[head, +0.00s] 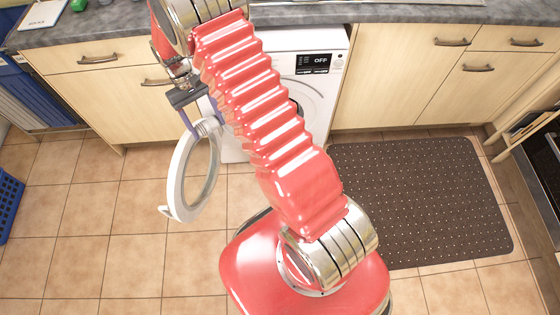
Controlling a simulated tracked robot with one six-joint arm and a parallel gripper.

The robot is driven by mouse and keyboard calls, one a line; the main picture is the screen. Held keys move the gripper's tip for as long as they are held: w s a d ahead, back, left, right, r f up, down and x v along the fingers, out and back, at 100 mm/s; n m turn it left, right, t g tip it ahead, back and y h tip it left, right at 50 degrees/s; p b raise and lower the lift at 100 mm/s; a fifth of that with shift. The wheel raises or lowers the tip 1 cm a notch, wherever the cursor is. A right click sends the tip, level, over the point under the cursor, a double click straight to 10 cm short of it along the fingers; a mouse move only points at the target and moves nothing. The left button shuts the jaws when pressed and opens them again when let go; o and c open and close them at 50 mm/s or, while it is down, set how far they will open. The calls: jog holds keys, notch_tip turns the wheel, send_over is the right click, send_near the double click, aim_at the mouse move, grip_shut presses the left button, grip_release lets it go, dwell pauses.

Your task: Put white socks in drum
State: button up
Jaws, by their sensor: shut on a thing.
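The white washing machine (318,88) stands under the counter, its display reading OFF. Its round door (178,185) hangs open to the left, with a clear centre. My arm crosses in front of the machine and hides most of the drum opening, leaving only a dark edge of it (296,108) in view. My gripper (202,125) points down at the upper rim of the door, with its purple fingers on either side of the rim, and looks shut on it. I see no white socks in this view.
A dark dotted mat (420,195) lies on the tiled floor to the right. A blue basket (9,205) stands at the left edge. Wooden cabinets (400,85) flank the machine. The floor left of the door is clear.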

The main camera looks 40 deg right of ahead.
jog(key=shift+d, duration=0.15)
jog(key=shift+s+f, duration=0.25)
jog(key=shift+f, duration=0.05)
jog(key=s+a+f+m+t+y, duration=0.35)
jog(key=a+f+m+y, duration=0.25)
jog(key=f, duration=0.5)
jog(key=w+d+f+m+t, duration=0.4)
jog(key=d+f+m+t, duration=0.55)
jog(key=d+f, duration=0.3)
jog(key=s+d+f+m+t+h, duration=0.4)
jog(key=s+d+f+m+h, duration=0.2)
jog(key=s+d+f, duration=0.5)
jog(key=d+h, duration=0.1)
jog(key=d, duration=0.2)
jog(key=shift+d+f+h, duration=0.15)
jog(key=shift+d+h, duration=0.1)
jog(key=shift+h, duration=0.05)
